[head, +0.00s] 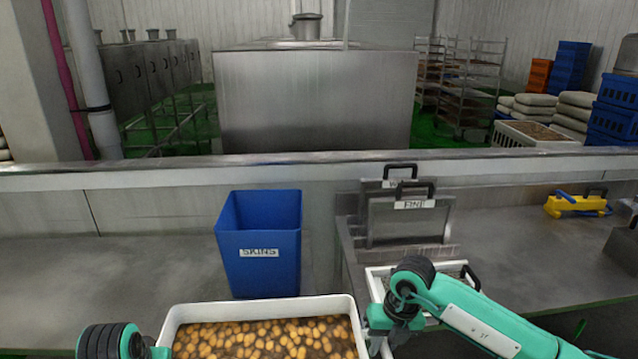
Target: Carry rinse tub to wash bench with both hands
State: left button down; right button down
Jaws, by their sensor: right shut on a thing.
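The rinse tub (257,307) is a white rectangular tub full of small brown potatoes, at the bottom middle of the head view. Its near side is cut off by the frame. My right gripper (376,325) is shut on the tub's right rim. Part of my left gripper (150,350) shows by the tub's left side; its fingers are mostly out of frame, so I cannot tell its grip. A grey metal bench (110,262) runs behind the tub; I cannot tell which surface is the wash bench.
A blue bin (260,255) labelled SKINS stands just behind the tub. Framed panels (411,222), one labelled FINE, stand right of it. A white-rimmed screen tray (450,272) lies partly behind my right arm. A yellow tool (577,205) lies far right. The bench's left part is clear.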

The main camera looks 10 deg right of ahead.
aim_at(534, 265)
jog(key=i+l, duration=0.1)
jog(key=l, duration=1.05)
jog(key=i+l, duration=0.15)
jog(key=l, duration=0.45)
jog(key=i+l, duration=0.1)
jog(key=l, duration=1.1)
jog(key=i+l, duration=0.15)
jog(key=l, duration=0.4)
jog(key=i+l, duration=0.1)
jog(key=l, duration=0.5)
jog(key=i+l, duration=0.3)
jog(key=l, duration=0.15)
jog(key=i+l, duration=0.3)
jog(key=l, duration=0.15)
